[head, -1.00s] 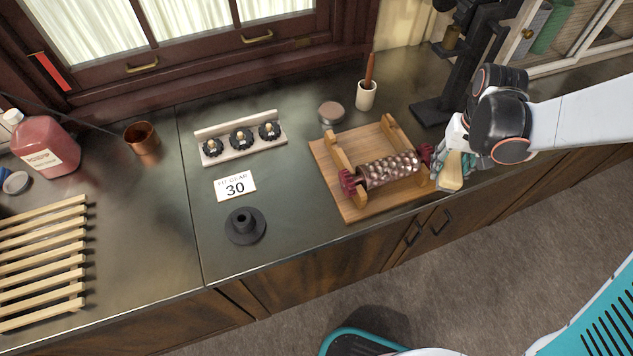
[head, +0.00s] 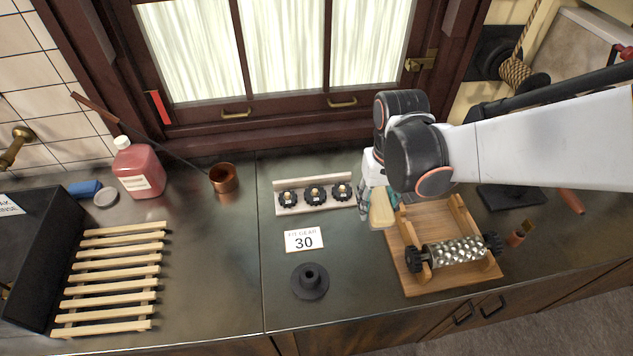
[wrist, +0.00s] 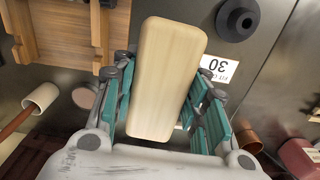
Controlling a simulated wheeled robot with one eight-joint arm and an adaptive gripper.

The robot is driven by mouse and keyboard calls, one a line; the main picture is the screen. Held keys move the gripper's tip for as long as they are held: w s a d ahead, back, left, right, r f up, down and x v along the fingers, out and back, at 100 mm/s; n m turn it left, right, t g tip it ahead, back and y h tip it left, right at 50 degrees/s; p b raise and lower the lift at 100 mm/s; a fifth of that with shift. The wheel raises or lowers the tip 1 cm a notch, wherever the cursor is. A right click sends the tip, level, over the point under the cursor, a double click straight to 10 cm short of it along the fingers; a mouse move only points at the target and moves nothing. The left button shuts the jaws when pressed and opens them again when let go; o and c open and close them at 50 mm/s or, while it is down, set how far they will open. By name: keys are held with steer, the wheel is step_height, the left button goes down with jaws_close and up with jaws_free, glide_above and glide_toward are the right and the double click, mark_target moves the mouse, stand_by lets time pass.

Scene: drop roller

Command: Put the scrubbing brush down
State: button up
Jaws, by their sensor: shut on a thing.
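The scrubbing brush (head: 381,208) shows as a pale tan wooden block with rounded corners. My gripper (head: 374,192) is shut on it and holds it above the counter, left of the wooden roller stand. In the wrist view the brush (wrist: 165,80) lies between the teal-padded fingers of my gripper (wrist: 163,105). Its bristles are hidden. I cannot tell how high it is above the counter (head: 235,270).
The roller (head: 455,251) rests on its wooden stand (head: 405,275). A gear rack (head: 315,207), a "30" card (head: 304,240) and a dark round base (head: 311,282) stand left of it. Further left are a copper cup (head: 223,178), a red jug (head: 139,168) and a slatted rack (head: 115,275). Bare counter lies between.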

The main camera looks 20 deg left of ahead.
mark_target(355, 254)
steer(key=shift+s+a+r+n, duration=0.15)
steer(key=shift+s+a+r, duration=0.1)
steer(key=shift+s+a, duration=0.3)
steer(key=shift+s+a+r+n, duration=0.15)
steer(key=shift+s+a+r, duration=0.1)
steer(key=shift+s+a, duration=0.25)
step_height(355, 254, down, 20)
steer(key=b, duration=1.3)
steer(key=shift+w+r+b, duration=0.1)
steer(key=shift+w+b, duration=0.05)
steer(key=shift+b, duration=0.15)
steer(key=shift+f+b, duration=0.4)
steer(key=shift+f, duration=0.1)
steer(key=o, duration=1.4)
